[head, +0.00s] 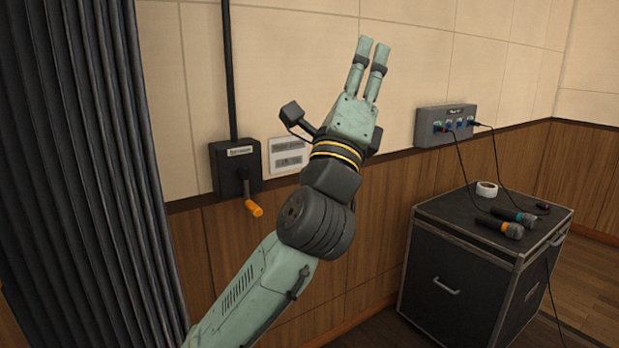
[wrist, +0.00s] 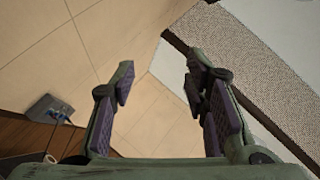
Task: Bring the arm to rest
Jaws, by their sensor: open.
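My gripper (head: 371,52) is raised in the middle of the head view, its two fingers pointing up in front of the cream wall panels. In the wrist view my gripper (wrist: 160,85) has its fingers apart, with nothing between them but wall and ceiling. It is open and empty. A black wall box (head: 236,165) with an orange-handled lever (head: 252,206) is left of my arm; the handle points down. A pale sign (head: 288,155) beside the box is partly hidden by my arm.
A dark curtain (head: 85,150) hangs at the left. A grey socket panel (head: 444,125) with plugged cables is on the wall at right. A black case (head: 460,275) below holds white tape (head: 487,189) and two microphones (head: 498,227). The wall around my fingers is bare.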

